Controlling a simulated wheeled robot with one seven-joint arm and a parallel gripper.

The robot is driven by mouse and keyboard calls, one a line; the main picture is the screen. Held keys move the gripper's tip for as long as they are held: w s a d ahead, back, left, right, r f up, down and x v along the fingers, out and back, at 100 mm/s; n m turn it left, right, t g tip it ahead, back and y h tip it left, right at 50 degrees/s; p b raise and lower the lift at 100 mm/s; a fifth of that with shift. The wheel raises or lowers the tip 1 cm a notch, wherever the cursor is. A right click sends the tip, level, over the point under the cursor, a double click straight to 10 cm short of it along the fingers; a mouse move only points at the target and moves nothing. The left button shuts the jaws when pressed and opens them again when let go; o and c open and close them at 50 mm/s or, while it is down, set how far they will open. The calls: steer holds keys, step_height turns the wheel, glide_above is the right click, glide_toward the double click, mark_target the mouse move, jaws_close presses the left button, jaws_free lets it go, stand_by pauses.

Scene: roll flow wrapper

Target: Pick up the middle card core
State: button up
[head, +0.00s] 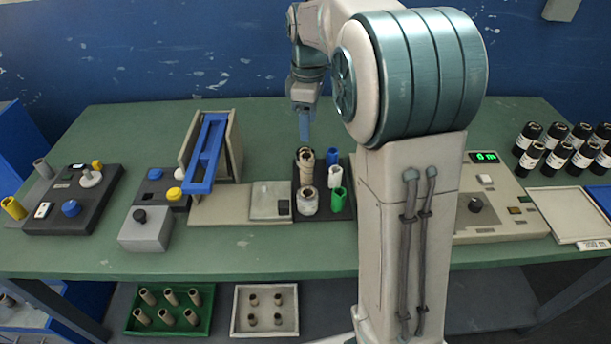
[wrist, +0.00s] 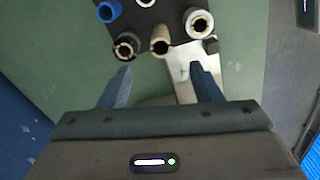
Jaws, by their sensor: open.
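A dark rack (head: 322,212) on the green table holds a left column of pieces. A tan card core (head: 306,172) stands in the middle, partly overlapped by another tan core (head: 304,154) behind it. A thicker whitish roll (head: 309,203) is in front. In the wrist view the middle core (wrist: 160,46) appears between the dark-rimmed core (wrist: 126,46) and the whitish roll (wrist: 199,23). My gripper (head: 305,138) is above the rack's far end in the head view. In the wrist view its fingers (wrist: 161,70) are apart and empty, with the middle core just beyond and between the tips.
Blue (head: 333,157), white (head: 335,177) and green (head: 337,199) tubes stand in the rack's right column. A beige base with a blue bar (head: 206,153) is to the left. Trays with cores lie below.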

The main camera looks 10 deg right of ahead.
mark_target(306, 158)
step_height(306, 158, down, 8)
steer(key=shift+f, duration=0.25)
steer(key=f, duration=0.5)
steer(key=shift+a+f, duration=0.1)
steer(key=shift+a, duration=0.1)
steer(key=c, duration=1.1)
